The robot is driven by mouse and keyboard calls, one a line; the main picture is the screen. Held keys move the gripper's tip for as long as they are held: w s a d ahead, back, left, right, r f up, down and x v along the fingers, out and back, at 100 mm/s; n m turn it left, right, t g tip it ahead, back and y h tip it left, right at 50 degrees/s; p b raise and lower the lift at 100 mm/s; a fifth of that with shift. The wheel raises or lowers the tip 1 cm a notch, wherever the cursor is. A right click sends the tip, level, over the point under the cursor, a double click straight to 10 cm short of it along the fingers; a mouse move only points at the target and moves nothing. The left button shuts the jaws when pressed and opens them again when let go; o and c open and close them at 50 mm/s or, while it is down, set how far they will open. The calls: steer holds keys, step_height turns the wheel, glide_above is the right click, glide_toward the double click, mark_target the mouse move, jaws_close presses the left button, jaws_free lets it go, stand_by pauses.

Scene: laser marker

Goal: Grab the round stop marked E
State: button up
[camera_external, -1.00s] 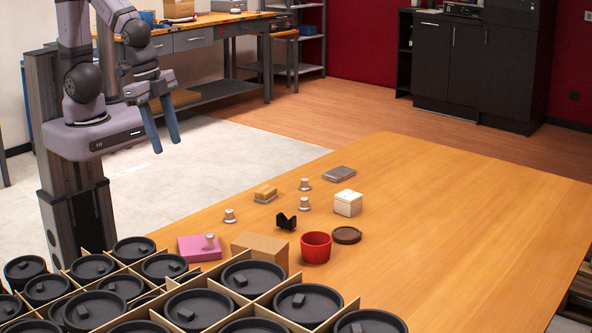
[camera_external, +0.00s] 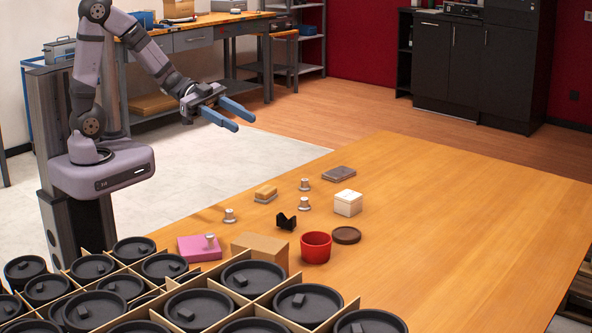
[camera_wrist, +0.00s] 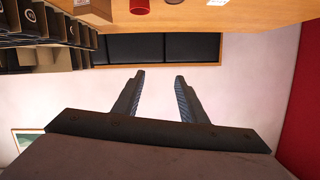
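Several small round silver stops stand on the wooden table in the external view: one at the left (camera_external: 230,215), one toward the back (camera_external: 304,185) and one near the white box (camera_external: 304,204). Another stop (camera_external: 210,241) is at the pink block. The letters are too small to read, so I cannot tell which is E. My gripper (camera_external: 243,121) is open and empty, its blue fingers apart, raised behind the table's far left edge and well away from the stops. In the wrist view the fingers (camera_wrist: 160,76) are spread with nothing between them; no stop is recognisable there.
A pink block (camera_external: 192,249), cardboard box (camera_external: 262,246), red cup (camera_external: 316,247), brown disc (camera_external: 346,235), black V-block (camera_external: 286,222), white box (camera_external: 348,203), yellow-topped item (camera_external: 265,193) and grey slab (camera_external: 339,174) surround the stops. A divided crate (camera_external: 253,301) holds black lidded pots. The table's right side (camera_external: 470,240) is clear.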

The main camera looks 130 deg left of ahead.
steer(key=s+d+t+h+b, duration=0.2)
steer(key=s+d+h, duration=0.2)
steer(key=s, duration=0.2)
glide_toward(229, 211)
steer(key=w, duration=0.2)
steer(key=shift+w+d+m, duration=0.25)
steer(key=shift+d+m, duration=0.1)
steer(key=shift+m, duration=0.05)
steer(key=shift+w+d+f+p, duration=0.15)
steer(key=shift+w+p, duration=0.15)
steer(key=shift+w, duration=0.9)
steer(key=shift+w+d+f+p, duration=0.15)
steer(key=shift+w+p, duration=0.1)
steer(key=shift+w, duration=0.95)
steer(key=shift+w+d+r+p, duration=0.15)
steer(key=shift+w+p, duration=0.15)
steer(key=shift+w, duration=0.9)
steer(key=shift+f, duration=0.1)
steer(key=shift+c, duration=0.3)
jaws_close()
